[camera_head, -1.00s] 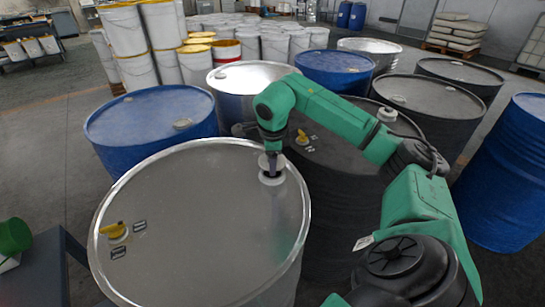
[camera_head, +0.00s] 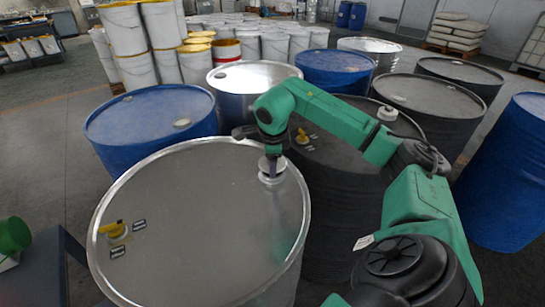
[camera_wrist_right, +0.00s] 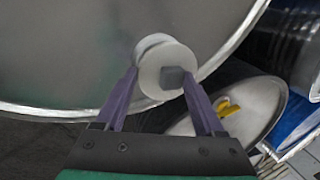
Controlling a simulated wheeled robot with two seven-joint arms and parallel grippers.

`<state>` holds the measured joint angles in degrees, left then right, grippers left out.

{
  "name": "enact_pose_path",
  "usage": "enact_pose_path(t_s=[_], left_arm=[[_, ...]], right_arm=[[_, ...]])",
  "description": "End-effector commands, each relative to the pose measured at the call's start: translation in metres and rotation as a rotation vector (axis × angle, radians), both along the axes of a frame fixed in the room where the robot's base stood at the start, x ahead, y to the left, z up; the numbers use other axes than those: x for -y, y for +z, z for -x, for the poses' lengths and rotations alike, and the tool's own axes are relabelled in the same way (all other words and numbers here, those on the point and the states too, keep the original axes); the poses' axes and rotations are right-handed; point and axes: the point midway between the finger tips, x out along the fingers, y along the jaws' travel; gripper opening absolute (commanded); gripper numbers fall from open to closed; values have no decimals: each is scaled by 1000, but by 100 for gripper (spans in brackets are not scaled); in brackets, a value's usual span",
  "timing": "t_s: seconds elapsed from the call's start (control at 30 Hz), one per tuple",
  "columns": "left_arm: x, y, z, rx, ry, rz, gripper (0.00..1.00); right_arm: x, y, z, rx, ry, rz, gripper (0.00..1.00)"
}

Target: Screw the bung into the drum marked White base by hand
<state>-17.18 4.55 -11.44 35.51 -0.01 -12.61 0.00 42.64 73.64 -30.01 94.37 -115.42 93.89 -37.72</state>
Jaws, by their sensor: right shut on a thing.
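The large bare-metal drum (camera_head: 180,225) stands in front, with a yellow tap (camera_head: 115,230) and two small dark labels, too small to read, on its lid. My right gripper (camera_head: 272,155) points down at the lid's far right edge. It is shut on the pale round bung (camera_head: 272,167), at the drum's opening (camera_head: 271,179). How deep the bung sits cannot be told. My left gripper is not in view.
Blue drums (camera_head: 150,117) and dark drums (camera_head: 440,100) stand closely around. A nearby dark drum carries another yellow tap (camera_head: 302,137). White pails (camera_head: 125,30) are stacked behind. A grey table (camera_head: 45,270) stands at left.

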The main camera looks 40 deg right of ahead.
Motion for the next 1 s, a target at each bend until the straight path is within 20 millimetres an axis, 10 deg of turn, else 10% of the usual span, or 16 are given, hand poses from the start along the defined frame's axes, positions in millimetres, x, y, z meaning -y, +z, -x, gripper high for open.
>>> enact_pose_path(t_s=[0.87,0.9,1.0], left_arm=[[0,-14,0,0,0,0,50],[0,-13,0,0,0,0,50],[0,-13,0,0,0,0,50]], right_arm=[[0,-21,0,0,0,0,15],[0,-20,0,0,0,0,86],[0,-20,0,0,0,0,100]])
